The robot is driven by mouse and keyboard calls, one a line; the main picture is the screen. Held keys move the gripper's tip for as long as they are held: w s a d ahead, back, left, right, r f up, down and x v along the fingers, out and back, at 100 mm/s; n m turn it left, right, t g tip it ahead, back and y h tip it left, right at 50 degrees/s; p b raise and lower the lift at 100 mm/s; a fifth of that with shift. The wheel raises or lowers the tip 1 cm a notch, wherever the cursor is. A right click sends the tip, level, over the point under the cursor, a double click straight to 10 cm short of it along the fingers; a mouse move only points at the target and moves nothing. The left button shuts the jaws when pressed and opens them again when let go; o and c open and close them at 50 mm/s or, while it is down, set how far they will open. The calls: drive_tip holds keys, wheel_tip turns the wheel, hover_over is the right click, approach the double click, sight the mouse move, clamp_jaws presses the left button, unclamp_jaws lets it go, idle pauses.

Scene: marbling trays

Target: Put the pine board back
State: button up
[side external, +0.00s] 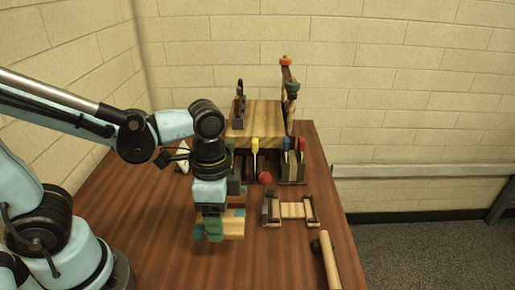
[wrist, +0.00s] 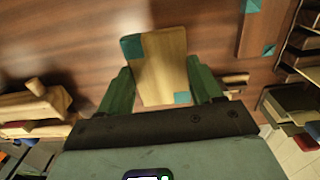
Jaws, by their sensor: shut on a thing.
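The pine board (wrist: 165,55) is a pale wooden plate with teal corners. In the wrist view it lies between the two green fingers of my gripper (wrist: 162,82), which is shut on it. In the side external view my gripper (side external: 213,228) points down over the near left part of the table, and a pale edge of the board (side external: 234,229) shows beside the fingers. The fingers hide part of it there, and I cannot tell its height above the table. A darker brown board with teal corners (wrist: 253,35) lies apart from it at the upper right of the wrist view.
A thick wooden block (side external: 262,116) stands at the back with upright tools around it. A yellow-handled tool (side external: 255,146), a red ball (side external: 265,178) and a holder of coloured items (side external: 293,168) are in front. A small wooden rack (side external: 292,210) and a wooden roller (side external: 329,261) lie right.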

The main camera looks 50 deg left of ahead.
drive_tip(key=w+a+f, duration=0.3)
drive_tip(key=w+a, duration=0.1)
drive_tip(key=shift+a+f, duration=0.35)
drive_tip(key=shift+f, duration=2)
drive_tip(key=shift+f, duration=0.15)
drive_tip(key=o, duration=1.2)
drive_tip(key=shift+o, duration=0.2)
drive_tip(key=a+r+n+t, duration=0.4)
drive_tip(key=r+n+t, duration=0.3)
drive_tip(key=r, duration=0.6)
drive_tip(key=shift+w+r+n, duration=0.35)
drive_tip(key=shift+w+n, duration=0.05)
drive_tip(key=shift+n, duration=0.6)
